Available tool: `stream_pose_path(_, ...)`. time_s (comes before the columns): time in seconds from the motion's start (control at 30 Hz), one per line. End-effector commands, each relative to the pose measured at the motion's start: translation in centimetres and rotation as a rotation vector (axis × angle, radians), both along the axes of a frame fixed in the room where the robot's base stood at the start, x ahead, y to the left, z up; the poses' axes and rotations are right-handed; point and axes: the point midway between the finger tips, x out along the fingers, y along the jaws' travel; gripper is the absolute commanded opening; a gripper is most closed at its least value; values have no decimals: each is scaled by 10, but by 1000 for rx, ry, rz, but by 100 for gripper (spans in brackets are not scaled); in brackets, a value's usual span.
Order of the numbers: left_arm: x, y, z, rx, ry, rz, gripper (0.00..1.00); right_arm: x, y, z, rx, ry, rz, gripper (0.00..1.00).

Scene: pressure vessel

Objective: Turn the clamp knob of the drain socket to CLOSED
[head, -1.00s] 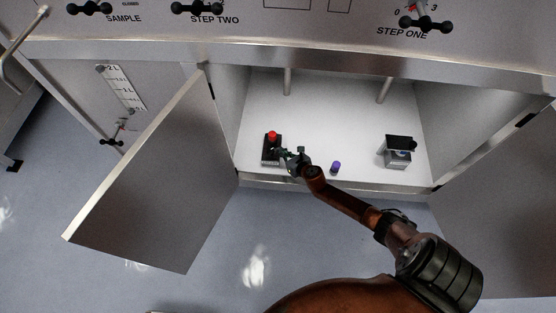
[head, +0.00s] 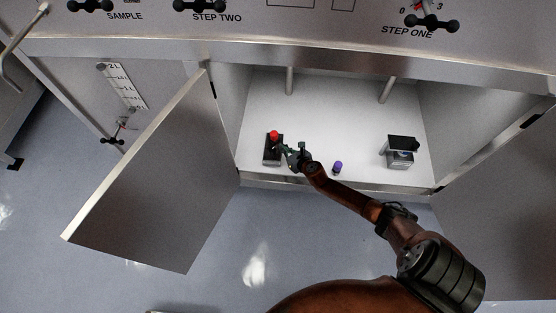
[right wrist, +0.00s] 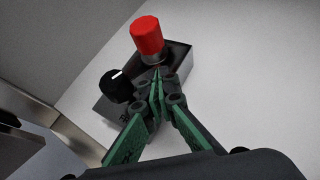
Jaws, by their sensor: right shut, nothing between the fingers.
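A dark block-shaped socket (head: 272,157) with a red cap (head: 274,134) stands on the white cabinet floor at the left. In the right wrist view the red cap (right wrist: 147,36) sits on top of the block (right wrist: 178,58). A black round knob (right wrist: 117,86) with a white mark sticks out of the block's side; its lettering is too small to read. My right gripper (head: 281,149) is shut and empty, its fingertips (right wrist: 157,76) close in front of the block, between the knob and the red cap. I cannot tell whether they touch it. My left gripper is not in view.
A second socket (head: 400,158) with a black top stands at the right of the cabinet. A small purple cap (head: 337,167) stands near the front lip. The open left door (head: 150,170) flanks the opening. Two metal pipes come down at the back.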

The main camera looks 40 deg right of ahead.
Motion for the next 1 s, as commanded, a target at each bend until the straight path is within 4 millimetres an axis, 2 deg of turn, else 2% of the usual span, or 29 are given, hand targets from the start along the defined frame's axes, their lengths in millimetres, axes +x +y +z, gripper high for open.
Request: stream_pose_path(1.0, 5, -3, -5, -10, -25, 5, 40, 13, -4, 0, -1, 0, 0, 0)
